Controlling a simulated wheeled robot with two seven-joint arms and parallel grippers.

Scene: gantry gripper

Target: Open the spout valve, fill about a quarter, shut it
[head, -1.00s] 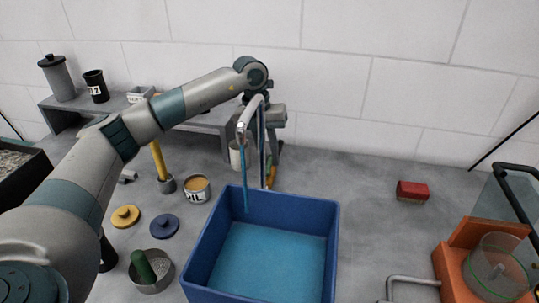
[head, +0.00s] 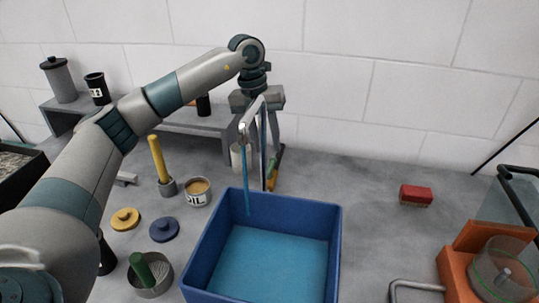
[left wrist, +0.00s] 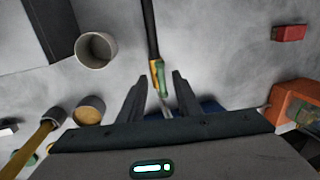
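The spout (head: 262,118) is a grey bent pipe at the back edge of the blue bin (head: 328,207). A thin blue stream (head: 247,180) falls from its mouth into the bin. The bin floor looks light blue; the liquid level is hard to tell. My left gripper (head: 262,135) is above and behind the spout, pointing down. In the left wrist view its fingers (left wrist: 157,85) are spread apart, with nothing clamped between them. A yellow-and-green piece on a dark rod (left wrist: 158,78) shows between the fingertips. I cannot make out the valve handle. My right gripper is out of view.
An oil tin (head: 197,192), a yellow lid (head: 125,219), a blue lid (head: 165,229) and a mesh cup (head: 150,275) stand left of the bin. A red block (head: 416,195) and an orange stand (head: 455,270) are at right. The bench between is clear.

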